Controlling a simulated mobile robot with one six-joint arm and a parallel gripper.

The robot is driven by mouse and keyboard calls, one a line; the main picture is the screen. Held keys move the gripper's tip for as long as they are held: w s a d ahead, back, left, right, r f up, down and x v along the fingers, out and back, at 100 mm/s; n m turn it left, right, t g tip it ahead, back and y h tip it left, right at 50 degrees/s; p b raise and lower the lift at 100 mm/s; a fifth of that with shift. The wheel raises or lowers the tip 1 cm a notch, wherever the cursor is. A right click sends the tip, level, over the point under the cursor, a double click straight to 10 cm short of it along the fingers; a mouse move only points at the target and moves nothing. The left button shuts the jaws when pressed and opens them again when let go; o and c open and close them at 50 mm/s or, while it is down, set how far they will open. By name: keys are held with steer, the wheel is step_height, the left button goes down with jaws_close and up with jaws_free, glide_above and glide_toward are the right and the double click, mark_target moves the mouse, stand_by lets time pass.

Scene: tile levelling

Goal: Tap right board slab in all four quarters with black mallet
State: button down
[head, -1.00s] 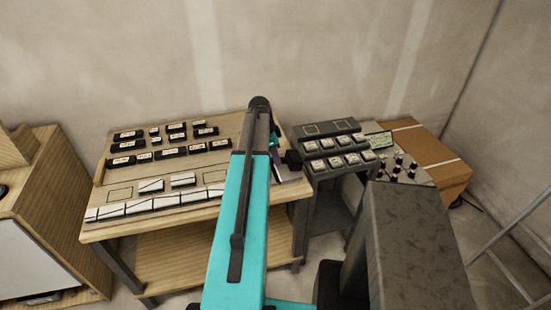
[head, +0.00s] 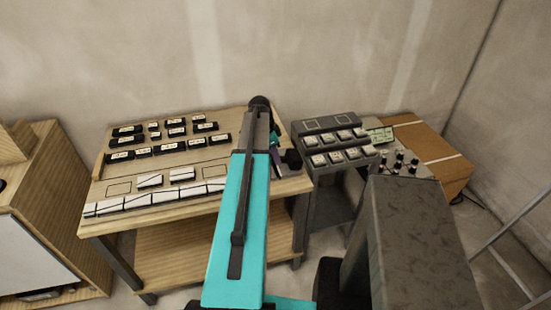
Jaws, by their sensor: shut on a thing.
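Two pale slabs lie raised on the wooden board (head: 140,200) on the table, and the right board slab (head: 181,174) is the one nearer my arm. My gripper (head: 278,150) is mostly hidden behind my teal arm at the table's right end. It is shut on the black mallet (head: 291,159), whose dark block-like head shows just right of the arm. The handle and fingertips are hidden. The mallet is to the right of the right board slab and apart from it.
A row of white tiles (head: 140,202) runs along the table's front edge. Several black labelled blocks (head: 172,147) stand behind the slabs. A grey unit with buttons (head: 335,145) is close on the right, with a cardboard box (head: 440,155) beyond.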

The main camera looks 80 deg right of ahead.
steer(key=shift+s+p+v, duration=0.15)
steer(key=shift+p+v, duration=0.1)
steer(key=shift+v, duration=0.45)
steer(key=shift+s+p+v, duration=0.15)
steer(key=shift+p+v, duration=0.05)
steer(key=shift+v, duration=0.5)
steer(key=shift+d+r, duration=0.1)
steer(key=w+a+r+n+t+h+b, duration=0.1)
steer(key=w+a+n, duration=0.35)
steer(key=w, duration=0.65)
steer(key=w+a+r+n+b, duration=0.1)
steer(key=w+a+n, duration=0.3)
steer(key=w, duration=0.7)
steer(key=w+a+r+n+t+h+b, duration=0.1)
steer(key=w+a+n, duration=0.1)
steer(key=w+a, duration=0.65)
steer(key=w+a+r+n+t+b, duration=0.15)
steer(key=w+a+n, duration=0.65)
steer(key=w+a, duration=0.9)
steer(key=w+a+r+n+y+b, duration=0.1)
steer(key=a+n, duration=0.3)
steer(key=a, duration=0.8)
steer(key=w+a+r+n+t+y+b, duration=0.1)
steer(key=w+a+n, duration=0.3)
steer(key=a, duration=0.8)
steer(key=w+a+r+n+y, duration=0.1)
steer(key=w+a+n, duration=0.2)
steer(key=a, duration=1)
steer(key=shift+n+b, duration=0.4)
steer(key=shift+n, duration=0.35)
